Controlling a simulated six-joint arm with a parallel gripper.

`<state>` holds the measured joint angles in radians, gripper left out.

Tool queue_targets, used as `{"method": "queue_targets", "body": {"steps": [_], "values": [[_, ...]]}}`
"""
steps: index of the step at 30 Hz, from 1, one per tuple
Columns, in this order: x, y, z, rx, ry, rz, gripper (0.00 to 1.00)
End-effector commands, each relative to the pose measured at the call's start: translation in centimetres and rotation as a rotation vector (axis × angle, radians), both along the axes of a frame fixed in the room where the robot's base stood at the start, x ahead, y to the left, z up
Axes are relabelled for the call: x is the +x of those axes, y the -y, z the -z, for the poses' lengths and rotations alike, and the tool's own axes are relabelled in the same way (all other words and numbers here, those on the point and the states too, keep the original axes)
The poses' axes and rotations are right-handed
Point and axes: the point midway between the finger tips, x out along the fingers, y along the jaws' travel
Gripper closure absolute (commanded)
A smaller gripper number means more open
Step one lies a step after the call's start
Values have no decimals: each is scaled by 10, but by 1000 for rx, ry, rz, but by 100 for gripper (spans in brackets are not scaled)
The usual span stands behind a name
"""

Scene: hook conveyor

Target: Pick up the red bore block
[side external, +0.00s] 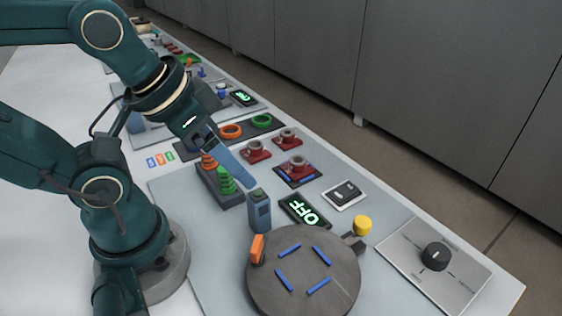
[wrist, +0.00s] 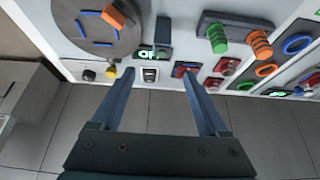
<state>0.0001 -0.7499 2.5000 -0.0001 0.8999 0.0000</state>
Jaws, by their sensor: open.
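Three red bore blocks with grey round tops sit on the panel in the side view: a back one (side external: 287,138), a left one (side external: 255,151) and a front one (side external: 295,169). The front one stands on a dark pad with blue edge marks. In the wrist view, red blocks show at the right of the fingers (wrist: 228,66), below that (wrist: 213,84), and by the right fingertip (wrist: 181,72). My gripper (side external: 249,183) is open and empty, above the panel left of the front block. The wrist view shows its two fingers (wrist: 158,73) wide apart.
A blue-grey upright block (side external: 260,213) stands close below my fingers. A grey turntable (side external: 262,287) carries an orange piece and blue bars. A rack with orange and green ringed pegs (side external: 218,190), an OFF display (side external: 304,211) and a switch (side external: 345,196) are nearby.

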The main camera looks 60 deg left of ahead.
Motion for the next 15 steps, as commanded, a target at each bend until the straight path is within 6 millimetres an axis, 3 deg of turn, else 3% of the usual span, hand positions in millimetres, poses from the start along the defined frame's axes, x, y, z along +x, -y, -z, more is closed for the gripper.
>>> {"method": "queue_targets", "body": {"steps": [8, 11, 15], "values": [[2, 0, -1, 4, 10, 8, 22], [17, 2, -13, 9, 81, 29, 22], [52, -8, -23, 17, 130, 2, 22]]}}
